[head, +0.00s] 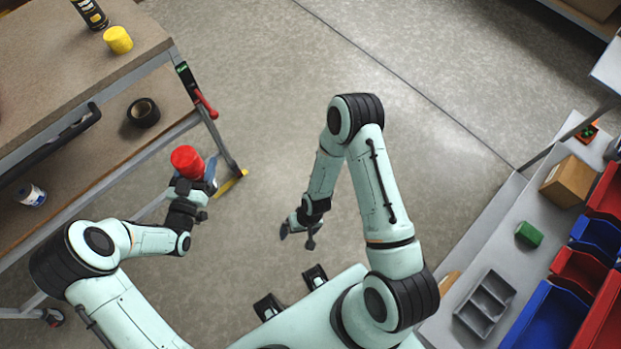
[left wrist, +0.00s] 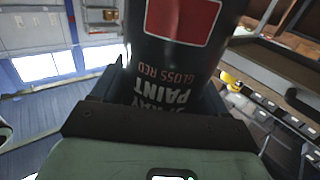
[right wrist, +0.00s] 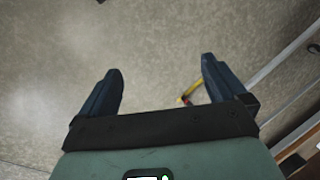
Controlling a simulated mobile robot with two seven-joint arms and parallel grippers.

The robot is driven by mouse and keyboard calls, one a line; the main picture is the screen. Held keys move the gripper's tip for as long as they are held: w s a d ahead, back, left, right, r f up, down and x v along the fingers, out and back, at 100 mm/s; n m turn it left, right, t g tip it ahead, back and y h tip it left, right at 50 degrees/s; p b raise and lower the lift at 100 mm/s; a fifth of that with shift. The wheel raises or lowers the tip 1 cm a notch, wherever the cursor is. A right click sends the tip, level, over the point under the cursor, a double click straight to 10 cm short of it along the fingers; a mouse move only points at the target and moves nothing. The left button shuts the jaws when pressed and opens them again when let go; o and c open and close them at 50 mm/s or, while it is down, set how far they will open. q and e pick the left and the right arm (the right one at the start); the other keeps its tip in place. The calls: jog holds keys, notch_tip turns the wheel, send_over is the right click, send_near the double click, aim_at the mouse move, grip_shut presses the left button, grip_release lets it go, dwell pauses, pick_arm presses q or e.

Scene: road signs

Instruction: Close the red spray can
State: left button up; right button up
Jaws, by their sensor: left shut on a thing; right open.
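The red spray can (left wrist: 172,50) is black with a red label panel and the words "GLOSS RED" in the left wrist view. My left gripper (head: 197,183) is shut around its body and holds it off the floor, beside the workbench. In the head view a red cap (head: 187,160) shows at the top of the held can. I cannot tell how firmly it sits, and the can's body is mostly hidden there. My right gripper (head: 297,238) is open and empty, over the floor to the right of the can. Its two fingers stand apart in the right wrist view (right wrist: 162,70).
The workbench (head: 45,75) at left carries a yellow cap (head: 118,39) and a dark can (head: 90,13). Its lower shelf holds black tape (head: 143,112) and a small can (head: 31,195). Shelving with red and blue bins (head: 548,318) stands at right. Open floor lies between.

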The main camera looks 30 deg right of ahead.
jog(key=s+g, duration=0.1)
jog(key=s, duration=0.9)
jog(key=shift+s+r, duration=0.35)
pick_arm(q)
jog(key=shift+r, duration=0.1)
pick_arm(e)
jog(key=shift+d, duration=0.1)
pick_arm(q)
jog(key=s+a+r+n+t+y, duration=0.1)
jog(key=a+r+n+t+y, duration=0.1)
jog(key=a+n+y, duration=0.2)
jog(key=s+a+r+n+t+y, duration=0.1)
jog(key=a+n+t+y, duration=0.1)
jog(key=a+n+y, duration=0.2)
jog(key=a+y, duration=0.3)
jog(key=a, duration=0.2)
jog(key=shift+a+r+y, duration=0.3)
jog(key=shift+r, duration=0.1)
pick_arm(e)
jog(key=shift+c, duration=0.3)
